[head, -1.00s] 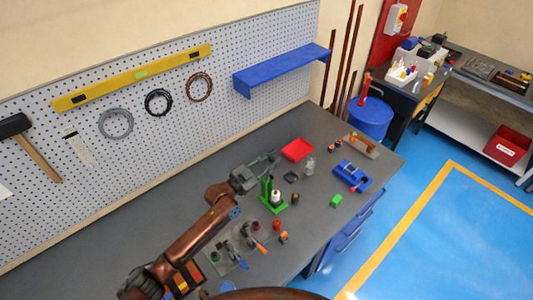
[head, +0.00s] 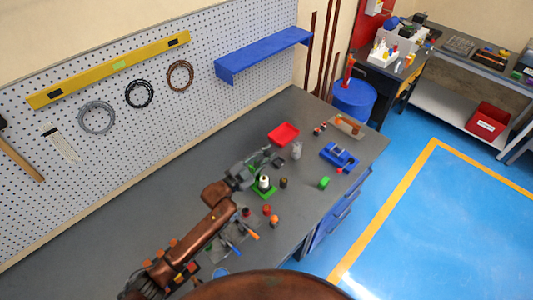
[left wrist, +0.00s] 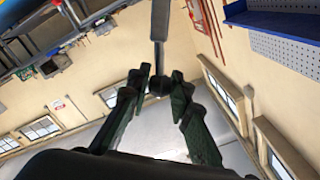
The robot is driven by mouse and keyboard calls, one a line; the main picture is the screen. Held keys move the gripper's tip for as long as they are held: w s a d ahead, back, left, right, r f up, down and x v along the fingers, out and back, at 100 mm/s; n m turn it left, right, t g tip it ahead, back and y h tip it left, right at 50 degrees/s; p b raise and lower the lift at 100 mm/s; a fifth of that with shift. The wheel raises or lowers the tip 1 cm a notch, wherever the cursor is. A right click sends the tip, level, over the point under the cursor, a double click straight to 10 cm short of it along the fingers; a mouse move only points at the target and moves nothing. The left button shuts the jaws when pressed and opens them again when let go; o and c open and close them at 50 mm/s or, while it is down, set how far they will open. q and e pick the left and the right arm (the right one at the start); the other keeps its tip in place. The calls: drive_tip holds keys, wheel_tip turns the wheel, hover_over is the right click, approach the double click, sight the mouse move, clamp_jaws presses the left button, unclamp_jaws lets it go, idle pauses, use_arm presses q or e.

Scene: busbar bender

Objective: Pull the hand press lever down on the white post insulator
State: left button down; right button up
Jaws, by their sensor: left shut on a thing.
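The green hand press (head: 262,194) stands on the grey bench, with the white post insulator (head: 264,182) upright on its base. My left gripper (head: 268,157) is just above and behind the insulator and hides the upper part of the press. In the left wrist view, the dark lever (left wrist: 160,22) runs down between the two fingers of my left gripper (left wrist: 160,82), with its round knob (left wrist: 158,86) between them. The gripper is shut on the lever. Whether the press ram touches the insulator is hidden. My right gripper is not in view.
Toggle clamps (head: 233,238) lie in front. A blue shelf (head: 262,54) hangs on the pegboard behind.

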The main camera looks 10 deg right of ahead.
use_arm(q)
drive_tip(key=c, duration=1.7)
unclamp_jaws()
drive_tip(key=v, duration=1.2)
